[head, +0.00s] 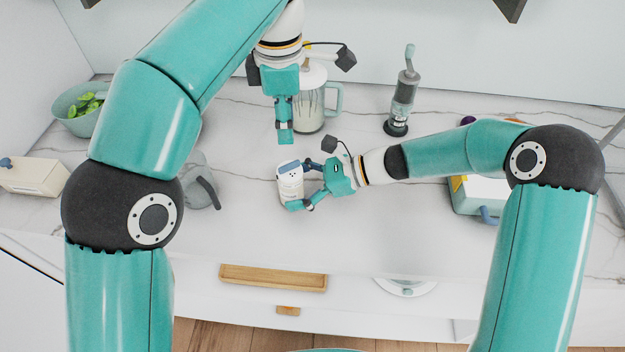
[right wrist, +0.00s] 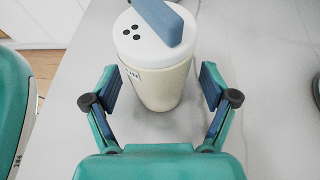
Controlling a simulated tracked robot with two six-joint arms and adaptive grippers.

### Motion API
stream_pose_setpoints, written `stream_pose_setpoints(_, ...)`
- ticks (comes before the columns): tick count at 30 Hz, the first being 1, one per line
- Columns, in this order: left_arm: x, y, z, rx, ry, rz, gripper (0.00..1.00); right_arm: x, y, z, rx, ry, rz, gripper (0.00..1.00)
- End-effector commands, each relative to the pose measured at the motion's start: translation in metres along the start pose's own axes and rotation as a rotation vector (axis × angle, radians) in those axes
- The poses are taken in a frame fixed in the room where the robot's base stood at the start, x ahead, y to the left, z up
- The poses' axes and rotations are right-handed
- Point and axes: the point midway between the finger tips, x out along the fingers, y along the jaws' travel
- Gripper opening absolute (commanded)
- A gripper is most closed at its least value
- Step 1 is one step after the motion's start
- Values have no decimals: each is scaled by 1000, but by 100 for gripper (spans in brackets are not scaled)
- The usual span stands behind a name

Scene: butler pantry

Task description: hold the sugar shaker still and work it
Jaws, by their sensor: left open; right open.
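The sugar shaker (head: 290,186) is a cream cylinder with a white lid, a blue lever on top and a few dark holes. It stands upright on the marble counter (head: 245,235). In the right wrist view the shaker (right wrist: 158,78) is just ahead of my right gripper (right wrist: 160,90), near and partly between the fingertips. My right gripper (head: 301,186) is open and comes at the shaker from the right. My left gripper (head: 285,138) points down, above and behind the shaker, apart from it. It is open, though its fingers look overlapped from this angle.
A glass jug (head: 312,108) with a green handle stands behind the shaker, by my left gripper. A grey grinder (head: 402,100) stands back right. A grey-handled vessel (head: 203,185) is at left, and a bowl of greens (head: 78,110) far left. A white box (head: 480,193) is under my right arm.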

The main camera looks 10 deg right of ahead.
Motion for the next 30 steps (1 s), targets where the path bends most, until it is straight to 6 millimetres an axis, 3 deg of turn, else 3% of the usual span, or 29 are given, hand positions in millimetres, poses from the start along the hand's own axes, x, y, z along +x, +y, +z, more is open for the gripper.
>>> stream_pose_setpoints(12,0,0,0,-1,0,0,42,8,0,0,0,0,0,85)
stream_pose_setpoints(26,0,0,0,-1,0,0,42,8,0,0,0,0,0,8)
stream_pose_setpoints(30,0,0,-1,-1,0,0,42,8,0,0,0,0,0,6)
